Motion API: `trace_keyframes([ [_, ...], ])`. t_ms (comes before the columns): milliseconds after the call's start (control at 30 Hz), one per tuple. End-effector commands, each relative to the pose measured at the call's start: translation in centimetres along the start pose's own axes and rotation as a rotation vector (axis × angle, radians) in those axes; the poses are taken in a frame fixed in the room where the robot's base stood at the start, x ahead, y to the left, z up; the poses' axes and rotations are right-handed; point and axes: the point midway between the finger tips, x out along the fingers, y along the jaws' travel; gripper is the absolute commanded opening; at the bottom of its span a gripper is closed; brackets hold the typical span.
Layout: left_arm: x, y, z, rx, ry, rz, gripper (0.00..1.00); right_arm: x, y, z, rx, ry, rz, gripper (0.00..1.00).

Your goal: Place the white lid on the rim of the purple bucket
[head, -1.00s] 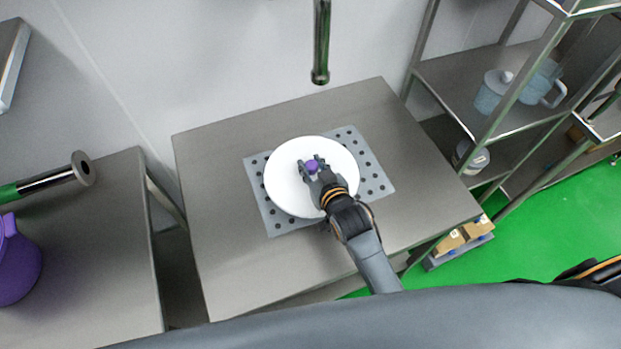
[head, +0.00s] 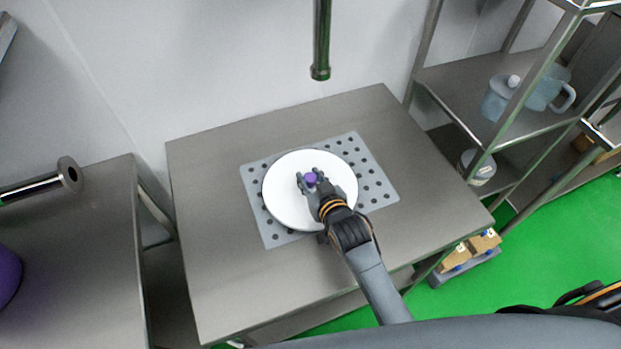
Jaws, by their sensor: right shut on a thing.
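The white lid (head: 282,205) is a round disc with a small purple knob (head: 311,178). It is over the grey perforated mat (head: 378,188) on the steel table; I cannot tell whether it touches the mat. My right gripper (head: 311,180) is shut on the lid's knob, its fingers on either side. The purple bucket (head: 6,274) shows only as a sliver at the left edge, on another steel table; its rim is out of view. My left gripper is not in view.
A gap separates the middle table (head: 215,170) from the left table (head: 80,262). A metal pipe (head: 320,45) hangs behind the lid, and another pipe (head: 45,185) reaches over the left table. A shelf rack (head: 455,85) with pale blue jugs (head: 497,98) stands at right.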

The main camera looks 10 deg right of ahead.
Motion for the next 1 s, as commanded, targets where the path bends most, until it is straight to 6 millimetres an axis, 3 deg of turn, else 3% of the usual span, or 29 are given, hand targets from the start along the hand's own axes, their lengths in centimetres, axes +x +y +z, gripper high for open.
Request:
trace_keyframes([
  [33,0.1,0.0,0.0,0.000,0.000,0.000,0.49,0.1,0.0,0.2,0.000,0.000,0.000,0.00],
  [67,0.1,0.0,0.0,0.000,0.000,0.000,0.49,0.1,0.0,0.2,0.000,-0.001,0.000,0.35],
  [133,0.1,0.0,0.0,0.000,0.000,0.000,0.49,0.1,0.0,0.2,0.000,-0.001,0.000,0.49],
  [167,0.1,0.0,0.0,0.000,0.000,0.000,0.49,0.1,0.0,0.2,0.000,-0.001,0.000,0.52],
  [567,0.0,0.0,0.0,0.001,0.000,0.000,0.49,-0.5,0.0,0.0,0.000,-0.001,0.000,0.52],
  [1000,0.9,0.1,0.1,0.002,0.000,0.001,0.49,-8.8,0.0,0.1,0.001,-0.001,0.000,0.52],
])
